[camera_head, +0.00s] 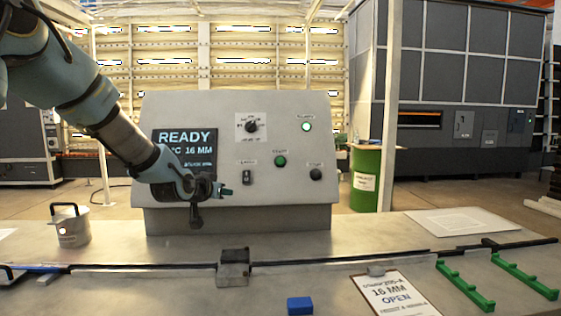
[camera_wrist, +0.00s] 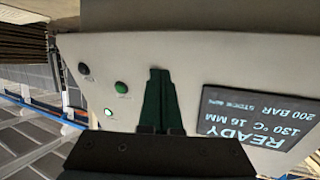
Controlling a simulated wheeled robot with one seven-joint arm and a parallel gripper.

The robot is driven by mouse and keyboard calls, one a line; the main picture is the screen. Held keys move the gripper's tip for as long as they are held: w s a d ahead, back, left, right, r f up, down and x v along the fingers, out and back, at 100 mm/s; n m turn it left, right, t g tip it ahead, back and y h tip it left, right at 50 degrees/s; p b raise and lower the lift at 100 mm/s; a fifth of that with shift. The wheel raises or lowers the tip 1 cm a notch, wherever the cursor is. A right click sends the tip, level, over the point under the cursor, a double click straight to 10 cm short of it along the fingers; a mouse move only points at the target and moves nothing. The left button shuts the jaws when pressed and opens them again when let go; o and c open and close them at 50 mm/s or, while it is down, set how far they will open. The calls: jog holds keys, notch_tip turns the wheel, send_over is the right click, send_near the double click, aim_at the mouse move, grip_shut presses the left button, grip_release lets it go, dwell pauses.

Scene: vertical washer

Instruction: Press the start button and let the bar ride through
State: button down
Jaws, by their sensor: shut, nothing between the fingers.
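My gripper (camera_head: 228,190) is shut and empty, in front of the grey control panel (camera_head: 220,107). In the head view its tip is left of the green button (camera_head: 280,160), near a small black switch (camera_head: 247,177). In the wrist view, turned over, the shut fingers (camera_wrist: 160,95) lie between the green button (camera_wrist: 121,87) and the display (camera_wrist: 240,118). I see no contact with the button. The display reads READY and 16 MM. A long dark bar (camera_head: 350,259) lies across the table, passing a grey metal block (camera_head: 233,268); its left part is blue.
The panel also has a lit green-white lamp (camera_head: 307,127), a rotary knob (camera_head: 251,126) and a black button (camera_head: 316,174).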

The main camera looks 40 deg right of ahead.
aim_at(280, 161)
jog(key=s+d+r+m+h, duration=0.1)
jog(key=s+d+r+h, duration=0.5)
jog(key=d, duration=0.8)
notch_tip(280, 161, up, 5)
jog(key=shift+s+d+f+m+g, duration=0.15)
jog(key=shift+s+d+m+g, duration=0.15)
jog(key=shift+s, duration=0.75)
jog(key=shift+w+f, duration=0.1)
jog(key=w+d+f, duration=0.4)
jog(key=w+d, duration=0.1)
jog(key=w, duration=0.1)
jog(key=shift+r, duration=0.1)
dwell(0.4)
jog(key=shift+w+d+f+b, duration=0.2)
jog(key=shift+w+f+b, duration=0.05)
jog(key=shift+b, duration=0.2)
